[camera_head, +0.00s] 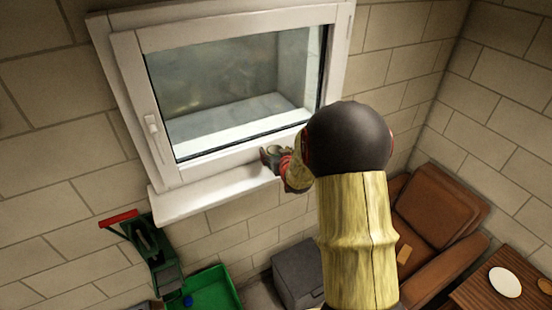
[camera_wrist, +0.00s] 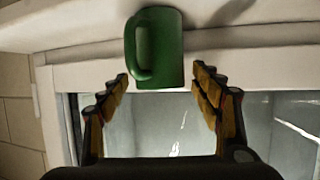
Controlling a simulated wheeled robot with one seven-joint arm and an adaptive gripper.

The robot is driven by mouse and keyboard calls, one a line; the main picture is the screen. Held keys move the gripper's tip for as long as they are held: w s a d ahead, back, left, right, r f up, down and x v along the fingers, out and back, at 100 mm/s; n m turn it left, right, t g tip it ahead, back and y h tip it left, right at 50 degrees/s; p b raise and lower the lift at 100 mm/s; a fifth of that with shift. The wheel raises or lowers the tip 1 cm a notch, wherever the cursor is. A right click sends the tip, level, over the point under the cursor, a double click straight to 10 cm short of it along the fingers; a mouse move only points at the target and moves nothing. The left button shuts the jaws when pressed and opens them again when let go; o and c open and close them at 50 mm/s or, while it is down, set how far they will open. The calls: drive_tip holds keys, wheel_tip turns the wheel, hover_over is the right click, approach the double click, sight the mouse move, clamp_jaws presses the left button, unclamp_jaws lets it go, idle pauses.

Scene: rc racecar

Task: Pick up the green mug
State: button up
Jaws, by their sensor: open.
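The green mug (camera_wrist: 160,45) is in the upper middle of the wrist view, against the white sill, with its handle on its left side. My gripper (camera_wrist: 160,73) is open. Its two fingers point toward the mug, with the tips to the left and right of the mug's near end, and a gap shows on each side. In the head view my gripper (camera_head: 274,157) is at the window sill, partly hidden by my own arm. I cannot clearly make out the mug there.
The white window sill (camera_head: 190,196) runs below the closed window frame (camera_head: 128,75). A green bin (camera_head: 213,290), a grey box (camera_head: 297,270), a brown armchair (camera_head: 437,215) and a wooden table (camera_head: 470,296) with a white plate (camera_head: 505,282) are lower down. The sill's left part is clear.

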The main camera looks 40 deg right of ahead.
drive_tip(key=shift+w+d+f, duration=0.1)
drive_tip(key=shift+w+f, duration=0.1)
drive_tip(key=shift+w, duration=0.1)
drive_tip(key=shift+c, duration=0.3)
drive_tip(key=c, duration=1.4)
